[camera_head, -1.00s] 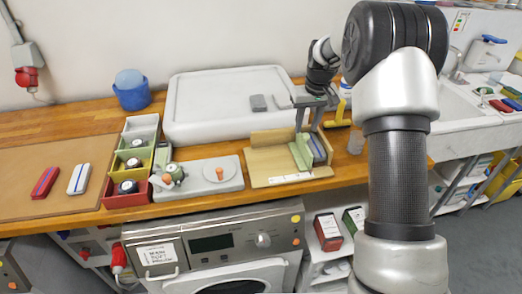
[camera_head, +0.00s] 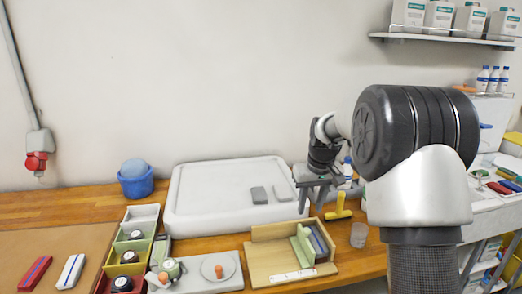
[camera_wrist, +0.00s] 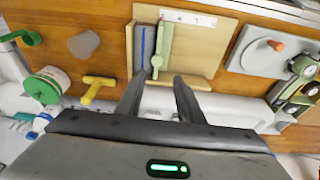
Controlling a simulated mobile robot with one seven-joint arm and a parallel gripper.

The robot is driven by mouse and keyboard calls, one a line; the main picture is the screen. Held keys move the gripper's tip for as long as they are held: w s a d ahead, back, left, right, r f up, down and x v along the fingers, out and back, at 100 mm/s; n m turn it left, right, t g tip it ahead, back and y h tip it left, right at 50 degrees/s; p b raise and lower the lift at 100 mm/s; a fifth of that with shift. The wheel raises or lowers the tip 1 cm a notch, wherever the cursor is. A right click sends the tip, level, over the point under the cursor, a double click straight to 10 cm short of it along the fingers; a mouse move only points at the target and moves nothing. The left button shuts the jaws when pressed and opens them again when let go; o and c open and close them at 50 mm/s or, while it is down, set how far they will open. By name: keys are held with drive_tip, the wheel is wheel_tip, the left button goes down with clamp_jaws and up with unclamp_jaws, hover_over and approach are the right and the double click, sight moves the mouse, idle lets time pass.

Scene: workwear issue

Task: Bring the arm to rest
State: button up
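My gripper (camera_head: 313,196) hangs above the back of a wooden holder (camera_head: 262,262). In the wrist view my gripper (camera_wrist: 160,80) has its two fingers apart, with nothing held between them. The holder (camera_wrist: 197,60) lies just beyond the fingertips and holds upright green and blue-grey pieces (camera_head: 312,243) side by side. The fingers look clear of these pieces. My arm reaches in from the right of the head view, bent at a large dark joint.
A white tray (camera_head: 205,222) with two small grey blocks lies behind the holder. Coloured bins (camera_head: 128,256) and a grey plate (camera_head: 228,275) are to the left.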

drive_tip(key=s+r+t, duration=0.1)
drive_tip(key=s+r, duration=0.4)
drive_tip(key=s, duration=0.3)
drive_tip(key=s+r+m, duration=0.1)
drive_tip(key=s+r, duration=0.4)
drive_tip(key=s, duration=0.3)
drive_tip(key=s+r+t, duration=0.1)
drive_tip(key=s+r, duration=0.4)
drive_tip(key=s, duration=0.4)
drive_tip(key=s+f+m+t, duration=0.1)
drive_tip(key=s+f, duration=0.2)
drive_tip(key=s, duration=0.7)
drive_tip(key=shift+s+a+p, duration=0.25)
drive_tip(key=shift+a+p, duration=0.05)
